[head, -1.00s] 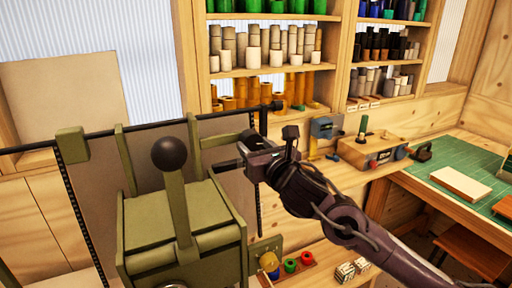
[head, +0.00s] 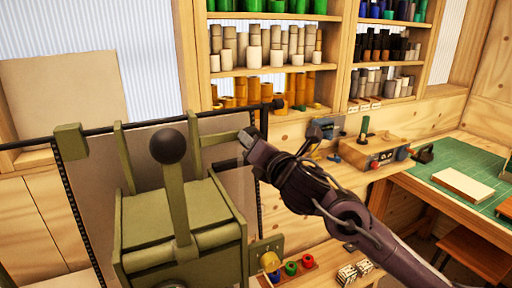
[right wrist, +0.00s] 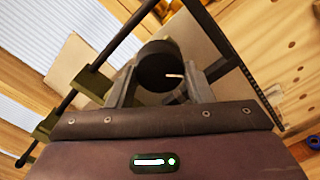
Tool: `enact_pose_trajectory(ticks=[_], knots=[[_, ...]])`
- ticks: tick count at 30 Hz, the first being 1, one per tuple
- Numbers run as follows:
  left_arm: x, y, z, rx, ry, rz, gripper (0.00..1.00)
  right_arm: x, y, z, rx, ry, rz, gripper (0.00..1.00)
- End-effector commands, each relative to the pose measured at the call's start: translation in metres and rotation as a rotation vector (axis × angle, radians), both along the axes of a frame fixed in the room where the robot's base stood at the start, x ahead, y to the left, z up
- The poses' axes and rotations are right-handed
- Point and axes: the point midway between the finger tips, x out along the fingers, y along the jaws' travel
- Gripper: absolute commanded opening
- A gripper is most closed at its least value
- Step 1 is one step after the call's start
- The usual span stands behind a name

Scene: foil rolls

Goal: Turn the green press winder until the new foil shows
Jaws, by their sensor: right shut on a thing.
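The green press (head: 185,225) stands at the left in the head view, with a black ball-topped lever (head: 173,185). A green bar (head: 215,139) sticks out from its upper right side. My right gripper (head: 247,138) is at the end of this bar and largely covers what it holds. In the right wrist view, my right gripper (right wrist: 160,88) is shut on a dark round winder knob (right wrist: 157,65) with a small pale mark on its face. A dull grey-brown sheet (head: 90,215) hangs behind the press. I cannot tell which foil it is. My left gripper is out of view.
A black rail (head: 100,131) runs behind the press. Shelves of rolls (head: 265,40) fill the wall. Coloured rolls (head: 291,268) sit low in front. A bench with a green mat (head: 455,155) stands at the right.

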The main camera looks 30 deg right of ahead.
Motion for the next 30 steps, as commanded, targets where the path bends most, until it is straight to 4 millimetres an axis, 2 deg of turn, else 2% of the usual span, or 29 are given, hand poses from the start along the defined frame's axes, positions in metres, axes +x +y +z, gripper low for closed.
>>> enact_pose_trajectory(ticks=[21,30], knots=[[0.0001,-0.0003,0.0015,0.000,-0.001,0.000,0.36,0.0001,0.0007,0.0021,0.678,-0.038,-0.001,0.24],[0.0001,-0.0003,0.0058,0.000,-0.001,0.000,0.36,0.0002,0.0011,0.0022,0.909,-0.050,-0.001,0.24]])
